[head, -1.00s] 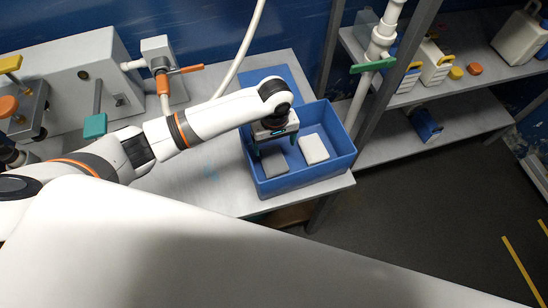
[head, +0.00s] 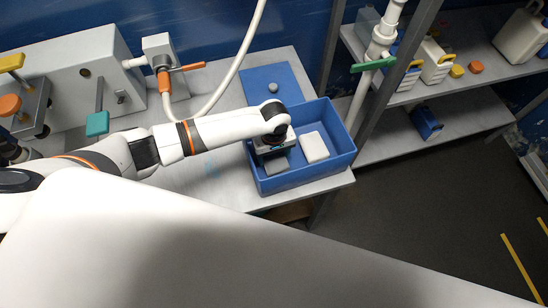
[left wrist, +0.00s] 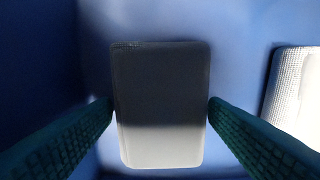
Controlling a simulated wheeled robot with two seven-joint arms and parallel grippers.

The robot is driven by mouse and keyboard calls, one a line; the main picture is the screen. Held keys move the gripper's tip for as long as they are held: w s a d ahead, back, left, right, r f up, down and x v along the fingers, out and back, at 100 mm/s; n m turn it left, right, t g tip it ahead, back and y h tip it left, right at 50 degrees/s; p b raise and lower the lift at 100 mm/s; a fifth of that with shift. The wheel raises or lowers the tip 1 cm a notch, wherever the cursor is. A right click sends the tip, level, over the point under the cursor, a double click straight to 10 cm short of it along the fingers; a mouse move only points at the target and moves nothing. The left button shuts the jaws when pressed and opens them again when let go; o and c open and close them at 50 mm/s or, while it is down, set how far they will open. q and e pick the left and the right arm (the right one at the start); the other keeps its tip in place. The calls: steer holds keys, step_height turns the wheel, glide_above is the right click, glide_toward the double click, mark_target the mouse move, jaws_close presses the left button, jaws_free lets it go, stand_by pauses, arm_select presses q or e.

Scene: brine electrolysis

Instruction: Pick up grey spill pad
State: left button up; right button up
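The grey spill pad (head: 277,164) lies in the left part of the blue bin (head: 307,179), partly hidden by my left gripper (head: 274,157) in the head view. In the left wrist view the pad (left wrist: 160,105) lies flat between my two green fingers, one at each side. My left gripper (left wrist: 160,108) is open around the pad, its fingertips very close to the pad's edges; I cannot tell whether they touch. My right gripper is not in view.
A white pad (head: 314,147) lies in the bin to the right of the grey one. A blue lid (head: 257,88) with a round knob lies behind the bin. A white pipe with a green handle (head: 373,65) stands right of the bin.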

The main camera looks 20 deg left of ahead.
mark_target(274, 157)
arm_select(q)
steer(key=c, duration=0.6)
step_height(274, 157, up, 10)
